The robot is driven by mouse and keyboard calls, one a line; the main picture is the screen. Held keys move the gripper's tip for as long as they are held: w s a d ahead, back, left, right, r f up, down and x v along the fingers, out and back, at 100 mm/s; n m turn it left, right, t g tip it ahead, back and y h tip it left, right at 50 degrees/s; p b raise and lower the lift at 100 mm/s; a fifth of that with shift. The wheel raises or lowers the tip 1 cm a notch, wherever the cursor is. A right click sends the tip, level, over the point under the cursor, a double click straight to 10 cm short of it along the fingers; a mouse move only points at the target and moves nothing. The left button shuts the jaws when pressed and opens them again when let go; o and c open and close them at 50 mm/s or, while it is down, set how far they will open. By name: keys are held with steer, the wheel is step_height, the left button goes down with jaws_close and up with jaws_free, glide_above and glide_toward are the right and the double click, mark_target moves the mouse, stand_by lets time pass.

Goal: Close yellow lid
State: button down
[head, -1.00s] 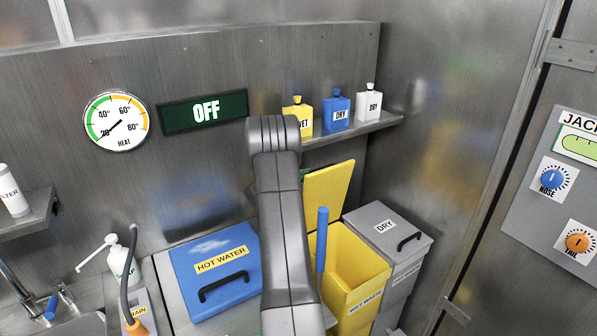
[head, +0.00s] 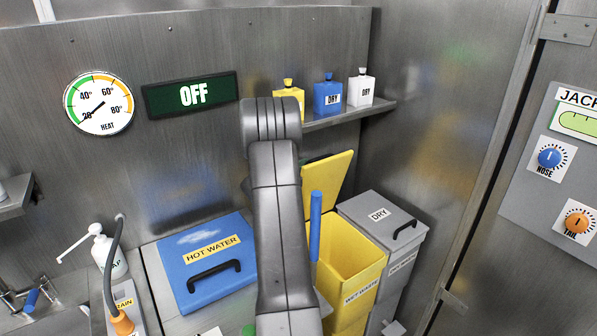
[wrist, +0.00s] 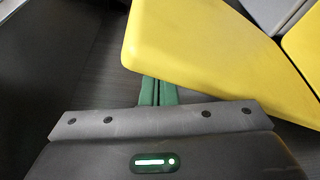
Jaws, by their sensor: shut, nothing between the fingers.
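The yellow lid (head: 326,182) stands raised at the back of the yellow wet waste bin (head: 352,262), which is open at the top. In the wrist view the yellow lid (wrist: 215,50) fills the upper middle, close in front of my gripper (wrist: 158,88). The green fingers are together with nothing between them, and their tips are at or just under the lid's lower edge. I cannot tell whether they touch it.
A blue hot water box (head: 208,265) with a black handle is left of my arm. A closed grey dry bin (head: 385,225) stands right of the yellow bin. A shelf (head: 350,114) with bottles is above.

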mark_target(309, 171)
steer(key=shift+s+d+f+m+t+b, duration=0.15)
steer(key=shift+s+d+f+m+b, duration=0.4)
steer(key=shift+b, duration=1)
steer(key=shift+s+d+r+m+t+b, duration=0.15)
steer(key=shift+s+d+b, duration=0.2)
steer(key=shift+s+b, duration=0.85)
steer(key=shift+d+r+b, duration=0.1)
steer(key=shift+d+b, duration=0.1)
steer(key=shift+b, duration=0.65)
